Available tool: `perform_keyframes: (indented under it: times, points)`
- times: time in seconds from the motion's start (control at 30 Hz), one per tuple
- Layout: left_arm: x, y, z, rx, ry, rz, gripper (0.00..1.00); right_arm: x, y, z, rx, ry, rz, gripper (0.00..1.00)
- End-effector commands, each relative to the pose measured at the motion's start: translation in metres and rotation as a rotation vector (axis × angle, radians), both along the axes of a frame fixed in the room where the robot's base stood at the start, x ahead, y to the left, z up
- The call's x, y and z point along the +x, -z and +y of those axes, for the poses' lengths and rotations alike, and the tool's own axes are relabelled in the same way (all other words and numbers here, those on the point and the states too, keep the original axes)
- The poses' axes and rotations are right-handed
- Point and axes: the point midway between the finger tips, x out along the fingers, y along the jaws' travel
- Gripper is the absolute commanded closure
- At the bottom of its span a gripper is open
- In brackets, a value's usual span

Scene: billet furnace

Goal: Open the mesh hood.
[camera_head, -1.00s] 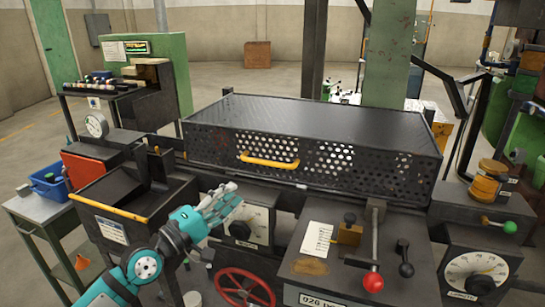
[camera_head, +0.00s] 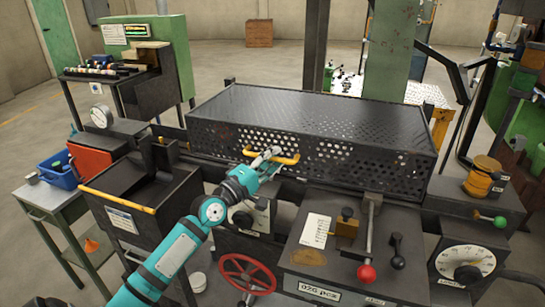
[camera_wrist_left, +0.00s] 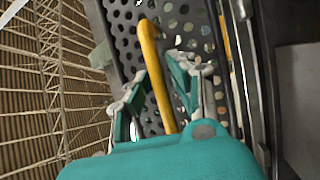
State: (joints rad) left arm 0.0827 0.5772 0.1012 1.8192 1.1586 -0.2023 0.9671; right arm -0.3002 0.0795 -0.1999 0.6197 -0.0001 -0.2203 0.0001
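The mesh hood (camera_head: 310,122) is a black box with a flat top and perforated sides, and it sits closed on the machine. A yellow bar handle (camera_head: 288,160) is on its front face; it also shows in the left wrist view (camera_wrist_left: 157,75). My left gripper (camera_head: 267,155) is at the left part of this handle. In the left wrist view my left gripper (camera_wrist_left: 160,90) has its fingers apart, with the handle between them and a gap visible beside it. Whether a finger touches the bar I cannot tell. My right gripper is not in view.
Below the hood are a red handwheel (camera_head: 247,273), a lever with a red knob (camera_head: 366,272) and a black lever (camera_head: 397,258). A black bin (camera_head: 140,188) with a yellow edge stands at left. The space above the hood is clear.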

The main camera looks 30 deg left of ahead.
Motion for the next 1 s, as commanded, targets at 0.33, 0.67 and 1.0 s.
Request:
perform_keyframes:
  times: [0.33,0.67,1.0]
  points:
    - [0.0,0.0,0.0,0.0,0.0,0.0,0.97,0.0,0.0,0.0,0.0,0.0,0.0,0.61]
    - [0.0,0.0,0.0,-0.001,-0.001,-0.001,1.0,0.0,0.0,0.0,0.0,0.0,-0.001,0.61]
    - [-0.001,-0.011,0.009,-0.009,-0.002,0.016,1.0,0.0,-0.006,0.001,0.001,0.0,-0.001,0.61]
